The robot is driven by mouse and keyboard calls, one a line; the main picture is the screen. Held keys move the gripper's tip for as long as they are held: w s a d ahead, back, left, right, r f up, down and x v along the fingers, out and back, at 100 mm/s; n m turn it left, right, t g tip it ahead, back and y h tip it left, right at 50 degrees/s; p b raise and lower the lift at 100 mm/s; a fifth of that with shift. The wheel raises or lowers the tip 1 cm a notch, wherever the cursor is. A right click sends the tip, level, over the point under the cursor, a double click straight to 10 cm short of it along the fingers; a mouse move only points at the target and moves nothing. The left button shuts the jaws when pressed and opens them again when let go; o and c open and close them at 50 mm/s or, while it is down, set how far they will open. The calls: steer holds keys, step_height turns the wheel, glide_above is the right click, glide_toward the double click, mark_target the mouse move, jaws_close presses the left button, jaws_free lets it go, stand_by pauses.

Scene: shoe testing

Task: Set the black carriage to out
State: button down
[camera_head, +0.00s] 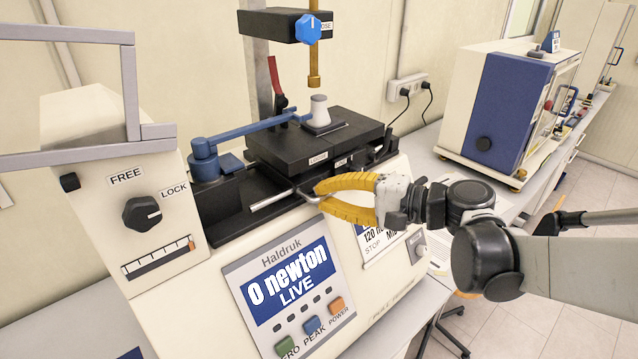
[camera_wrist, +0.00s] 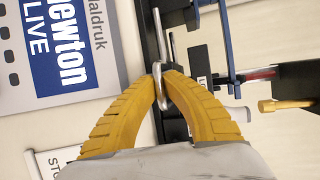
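The black carriage (camera_head: 300,150) is a flat dark block on the machine's dark bed, with a small white label on its front. A grey-white post on a small base (camera_head: 320,112) stands on top of it. A metal loop handle (camera_wrist: 160,85) sits at the carriage's front side. My gripper (camera_head: 320,196) has two yellow fingers, drawn together at the tips around this handle. In the wrist view the fingertips (camera_wrist: 163,78) lie on either side of the metal loop, with little gap. Part of the handle is hidden by the fingers.
A blue arm (camera_head: 250,130) reaches over the carriage, below a brass plunger (camera_head: 313,60). A black knob (camera_head: 142,213) is marked FREE and LOCK. The display (camera_head: 290,285) reads 0 newton, LIVE. A grey frame guard (camera_head: 125,90) stands left. A blue-fronted box machine (camera_head: 505,110) stands right.

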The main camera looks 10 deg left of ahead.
steer(key=w+d, duration=0.4)
steer(key=shift+w+f, duration=0.1)
steer(key=shift+w, duration=0.15)
steer(key=shift+a, duration=0.1)
steer(key=c, duration=1.5)
jaws_free()
steer(key=shift+s, duration=0.1)
steer(key=v, duration=1.2)
steer(key=shift+s, duration=0.1)
